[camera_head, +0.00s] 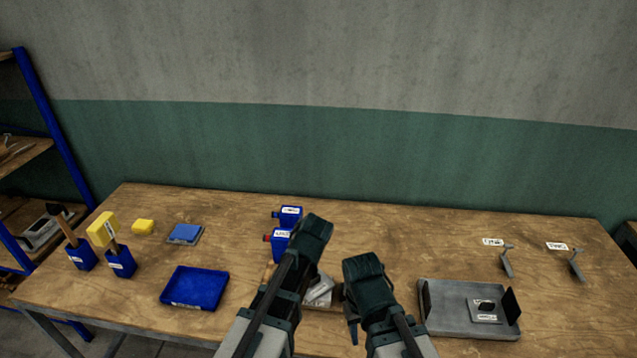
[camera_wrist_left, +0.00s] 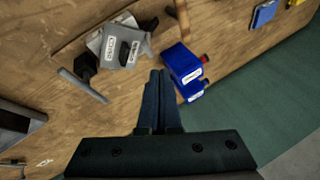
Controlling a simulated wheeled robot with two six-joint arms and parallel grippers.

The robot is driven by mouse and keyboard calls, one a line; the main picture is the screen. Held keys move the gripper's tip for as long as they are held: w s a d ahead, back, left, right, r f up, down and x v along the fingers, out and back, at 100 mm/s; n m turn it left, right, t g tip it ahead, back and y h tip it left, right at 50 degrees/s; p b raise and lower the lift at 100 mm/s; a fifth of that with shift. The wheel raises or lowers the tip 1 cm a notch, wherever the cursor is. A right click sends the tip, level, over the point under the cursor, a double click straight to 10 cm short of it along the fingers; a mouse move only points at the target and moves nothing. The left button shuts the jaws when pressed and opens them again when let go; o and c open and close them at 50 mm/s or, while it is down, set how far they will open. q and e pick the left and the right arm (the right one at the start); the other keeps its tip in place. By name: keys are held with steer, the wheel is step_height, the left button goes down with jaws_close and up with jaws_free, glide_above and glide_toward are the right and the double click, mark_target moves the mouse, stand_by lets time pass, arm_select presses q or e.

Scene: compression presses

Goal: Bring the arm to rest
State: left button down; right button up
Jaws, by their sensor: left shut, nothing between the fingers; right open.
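Both my arms reach over the middle of the wooden table (camera_head: 400,225). My left gripper (camera_wrist_left: 160,74) is shut in the left wrist view, its two dark fingers together with nothing between them. My right gripper (camera_head: 354,328) is open in the head view, right of the left arm. Its own body hides most of its fingers. A grey press with labels (camera_wrist_left: 126,46) stands near the left gripper; in the head view the arms partly hide it.
A grey tray (camera_head: 440,325) with a small labelled block lies at right, near two grey brackets (camera_head: 507,262). A wall stands behind the table.

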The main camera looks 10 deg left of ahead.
arm_select(q)
steer(key=s+d+f+g+b, duration=0.1)
steer(key=s+d+f+b, duration=0.1)
steer(key=s, duration=0.4)
steer(key=s+d+f+g+h+b, duration=0.1)
steer(key=s+d+f+g+b, duration=0.1)
steer(key=s+f, duration=0.2)
steer(key=s+d+f+g+b, duration=0.2)
steer(key=s+f+b, duration=0.1)
steer(key=s, duration=0.7)
steer(key=shift+f+h, duration=0.4)
steer(key=shift+f, duration=0.05)
steer(key=c, duration=1.5)
jaws_free()
steer(key=shift+w, duration=0.1)
steer(key=shift+c, duration=0.2)
